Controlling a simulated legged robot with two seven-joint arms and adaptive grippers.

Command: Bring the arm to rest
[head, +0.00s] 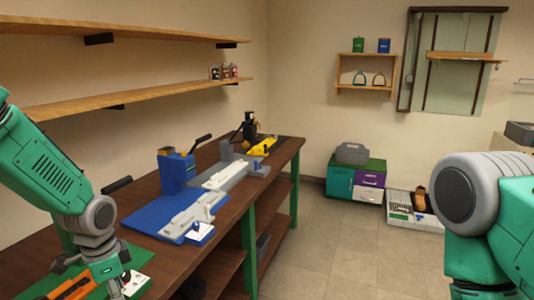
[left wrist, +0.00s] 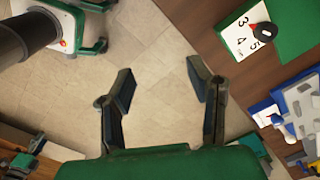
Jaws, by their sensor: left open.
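My left gripper (head: 104,272) is at the lower left of the head view, by the near end of the workbench (head: 132,240), with its fingertips partly cut off. In the left wrist view my left gripper (left wrist: 161,88) is open, its two dark fingers spread apart with nothing between them. Tiled floor (left wrist: 160,45) shows behind the fingers. My right arm (head: 480,205) shows at the right of the head view, bent, and its gripper is out of view.
A blue fixture (head: 175,170) with a blue base and grey rails stands on the bench. Wooden shelves (head: 140,83) hang above. Cabinets (head: 355,180) stand at the back; the middle floor is clear.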

